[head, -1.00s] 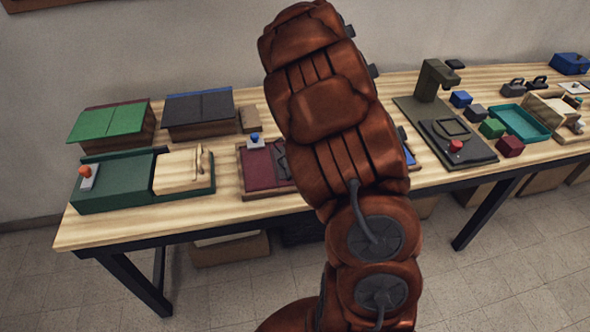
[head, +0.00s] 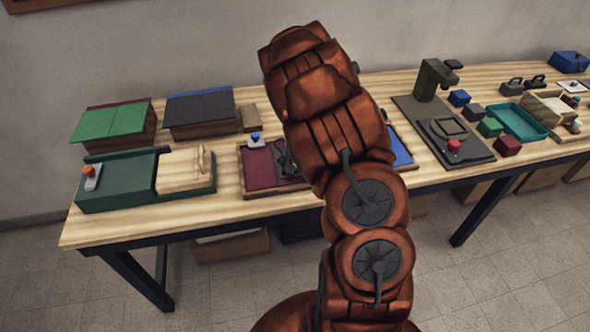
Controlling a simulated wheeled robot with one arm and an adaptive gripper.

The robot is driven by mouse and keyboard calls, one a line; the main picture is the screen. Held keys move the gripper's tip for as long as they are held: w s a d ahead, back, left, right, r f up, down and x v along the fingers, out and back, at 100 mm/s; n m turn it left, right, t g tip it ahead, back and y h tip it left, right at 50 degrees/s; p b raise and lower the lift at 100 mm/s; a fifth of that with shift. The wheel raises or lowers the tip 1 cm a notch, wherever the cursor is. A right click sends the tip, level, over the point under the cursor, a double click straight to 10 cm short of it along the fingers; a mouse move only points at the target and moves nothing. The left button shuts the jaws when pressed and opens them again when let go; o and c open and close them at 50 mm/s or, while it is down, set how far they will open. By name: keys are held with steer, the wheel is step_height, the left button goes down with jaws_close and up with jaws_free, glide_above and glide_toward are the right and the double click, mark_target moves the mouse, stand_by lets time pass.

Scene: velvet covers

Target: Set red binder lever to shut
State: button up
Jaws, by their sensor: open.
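The red binder (head: 262,176) is a flat, dark maroon piece on the table, left of my arm. Its right part is hidden behind my arm. A dark grey piece (head: 287,160) shows at the binder's right, close to my arm; I cannot tell whether it is the lever, and I cannot read the lever's position. My gripper does not show; the arm bends over the table and hides its end. A blue panel (head: 399,152) shows on the other side of my arm.
A small plate with a blue knob (head: 255,138) is at the binder's back edge. Left stand a green box with a wooden block (head: 183,172) and two lidded boxes (head: 113,124). Right are a dark press-like stand (head: 430,80), coloured cubes and a teal tray (head: 520,124).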

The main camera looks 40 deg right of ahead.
steer(key=shift+c, duration=0.3)
jaws_close()
steer(key=shift+f+b, duration=0.15)
steer(key=shift+b, duration=0.25)
steer(key=shift+s+d+f+y+b, duration=0.1)
steer(key=shift+f+y+b, duration=0.05)
steer(key=shift+y+b, duration=0.35)
steer(key=shift+t+b, duration=0.3)
steer(key=shift+d, duration=0.1)
steer(key=shift+s, duration=0.1)
